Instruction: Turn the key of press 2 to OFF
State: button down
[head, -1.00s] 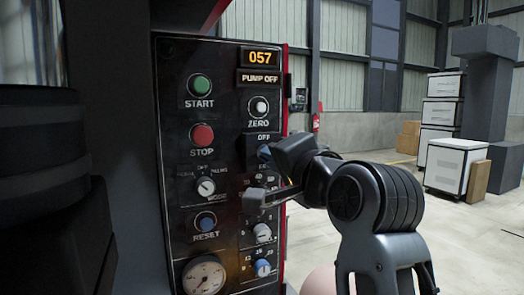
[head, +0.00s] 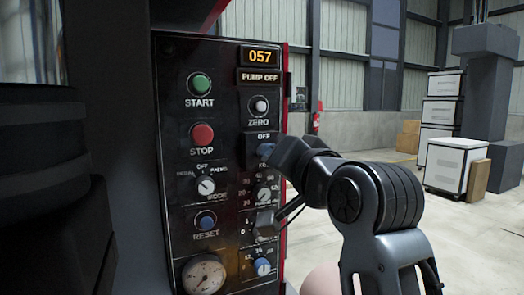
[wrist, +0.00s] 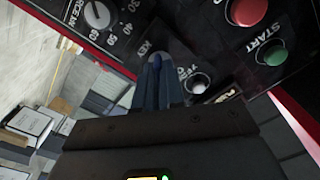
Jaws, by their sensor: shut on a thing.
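The press control panel (head: 222,160) stands upright in the head view, with an OFF label above the key switch. My gripper (head: 267,152) is at the panel's right side, just below that label, shut on the key. The blue key (wrist: 157,62) shows between my two fingers (wrist: 158,82) in the wrist view. In the head view my gripper largely covers the key, with a bit of blue at the fingertips. The key's exact angle is hard to tell.
Close around the key are the white ZERO button (head: 259,106), the red STOP button (head: 203,134), the green START button (head: 200,85) and the mode selector (head: 206,186). Dials (head: 263,266) sit below. The display (head: 262,57) reads 057. White cabinets (head: 455,163) stand far right.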

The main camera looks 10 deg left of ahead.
jog(key=n, duration=0.4)
jog(key=shift+f+n, duration=0.1)
jog(key=shift+n, duration=0.3)
jog(key=n+b, duration=0.1)
jog(key=n, duration=0.2)
jog(key=shift+n, duration=0.4)
jog(key=c, duration=1.2)
grip_release()
jog(key=shift+o, duration=0.2)
